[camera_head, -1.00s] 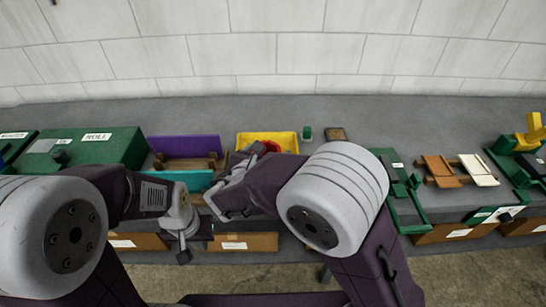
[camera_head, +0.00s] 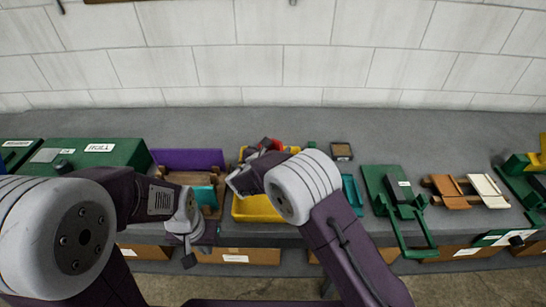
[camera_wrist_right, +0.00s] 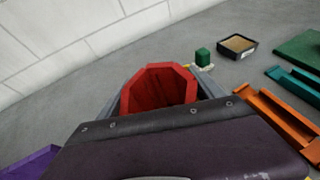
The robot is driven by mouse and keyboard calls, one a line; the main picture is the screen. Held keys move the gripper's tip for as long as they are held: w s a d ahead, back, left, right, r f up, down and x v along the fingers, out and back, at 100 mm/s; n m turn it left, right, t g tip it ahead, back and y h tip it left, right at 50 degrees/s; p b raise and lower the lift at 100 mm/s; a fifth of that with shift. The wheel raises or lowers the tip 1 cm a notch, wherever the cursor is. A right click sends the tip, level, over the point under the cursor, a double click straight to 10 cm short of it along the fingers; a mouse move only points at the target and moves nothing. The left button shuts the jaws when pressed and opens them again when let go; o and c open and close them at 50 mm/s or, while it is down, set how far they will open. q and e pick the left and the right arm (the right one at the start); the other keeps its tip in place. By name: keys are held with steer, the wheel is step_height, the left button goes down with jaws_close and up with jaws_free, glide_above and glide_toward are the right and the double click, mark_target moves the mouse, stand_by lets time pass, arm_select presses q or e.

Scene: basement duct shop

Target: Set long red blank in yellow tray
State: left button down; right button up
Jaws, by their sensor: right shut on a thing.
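A red blank (camera_wrist_right: 158,88) with a faceted outline sits between the fingers of my right gripper (camera_wrist_right: 160,84) in the right wrist view; the gripper is shut on it. In the head view a little of the red blank (camera_head: 277,145) shows beyond my right gripper (camera_head: 262,152). The yellow tray (camera_head: 257,209) lies under and around that gripper, partly covered by the right arm. I cannot tell whether the blank touches the tray. My left gripper (camera_head: 188,255) hangs near the bench's front edge, and its fingers are too unclear to read.
A purple tray (camera_head: 190,157) and brown pieces lie left of the yellow tray. A green box (camera_head: 95,152) stands further left. A small dark tray (camera_head: 341,151), teal piece (camera_head: 352,192) and green fixture (camera_head: 395,200) lie right. The bench behind is clear.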

steer(key=f, duration=0.4)
steer(key=shift+w+d+f, duration=0.1)
steer(key=shift+w+f, duration=0.1)
steer(key=shift+s+r, duration=0.1)
steer(key=shift+s, duration=0.05)
steer(key=o, duration=1.7)
